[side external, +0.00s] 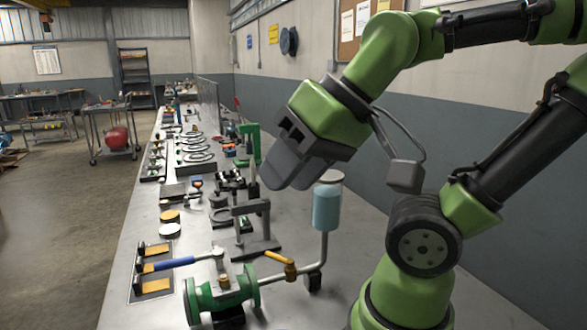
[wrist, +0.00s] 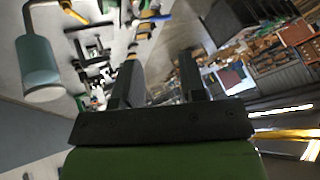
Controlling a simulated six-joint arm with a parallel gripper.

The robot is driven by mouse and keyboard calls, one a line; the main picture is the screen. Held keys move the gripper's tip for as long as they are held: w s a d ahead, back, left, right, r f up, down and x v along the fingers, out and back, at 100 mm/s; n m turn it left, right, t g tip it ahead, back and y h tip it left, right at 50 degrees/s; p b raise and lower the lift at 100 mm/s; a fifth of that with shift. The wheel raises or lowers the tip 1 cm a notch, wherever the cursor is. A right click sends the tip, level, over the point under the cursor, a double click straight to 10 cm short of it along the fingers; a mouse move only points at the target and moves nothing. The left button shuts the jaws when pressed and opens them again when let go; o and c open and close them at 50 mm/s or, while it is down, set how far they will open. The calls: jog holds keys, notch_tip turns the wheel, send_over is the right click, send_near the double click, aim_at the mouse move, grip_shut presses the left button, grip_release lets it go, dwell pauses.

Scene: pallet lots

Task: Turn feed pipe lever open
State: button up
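A thin grey feed pipe (side external: 323,250) runs down from a pale blue cylinder (side external: 327,206) and bends left to a green flanged valve body (side external: 222,293). A yellow lever (side external: 281,259) sits on this pipe and slants across it. My gripper (side external: 288,168) hangs above the bench, up and left of the cylinder, apart from both levers. In the wrist view its two fingers (wrist: 157,80) stand apart with nothing between them. The blue cylinder (wrist: 38,65) shows there at upper left.
The metal bench (side external: 125,290) carries a dark bracket stand (side external: 257,228) behind the yellow lever. A tray with yellow blocks (side external: 153,286) lies at the left edge. Discs, rings and fittings crowd the bench farther back. A strip at the front right of the bench is bare.

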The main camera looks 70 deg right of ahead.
jog(key=shift+s+a, duration=0.1)
jog(key=shift+s, duration=0.1)
jog(key=n+g+h, duration=0.2)
jog(key=g+h, duration=0.2)
jog(key=g, duration=0.3)
send_over(276, 256)
jog(key=a, duration=0.2)
notch_tip(276, 256, down, 14)
jog(key=f, duration=0.3)
jog(key=d+f, duration=0.1)
jog(key=f, duration=0.5)
jog(key=shift+d+f, duration=0.2)
jog(key=shift+d, duration=0.2)
grip_shut()
